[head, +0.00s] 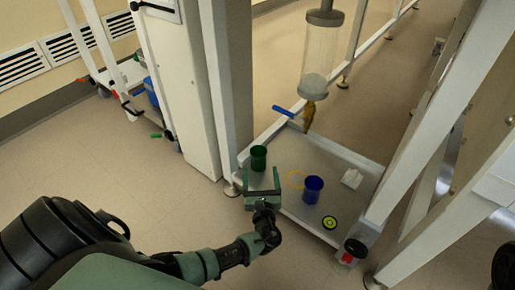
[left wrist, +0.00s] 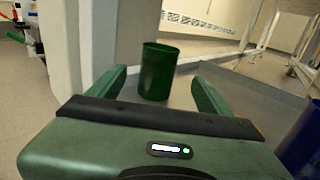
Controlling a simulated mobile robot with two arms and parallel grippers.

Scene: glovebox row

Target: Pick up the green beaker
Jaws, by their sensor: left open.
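The green beaker (head: 258,158) stands upright near the left edge of the grey tray (head: 330,160) in the head view. My left gripper (head: 262,176) is open just in front of it. In the left wrist view the green beaker (left wrist: 158,70) stands ahead between the two open fingers (left wrist: 160,92), a little left of the middle. It looks to be beyond or around the fingertips' line; I cannot tell whether it touches either finger. My right gripper does not show.
A blue-handled tool (head: 284,111) lies at the back. A clear cylinder (head: 319,50) hangs above; white posts (head: 226,90) flank the tray.

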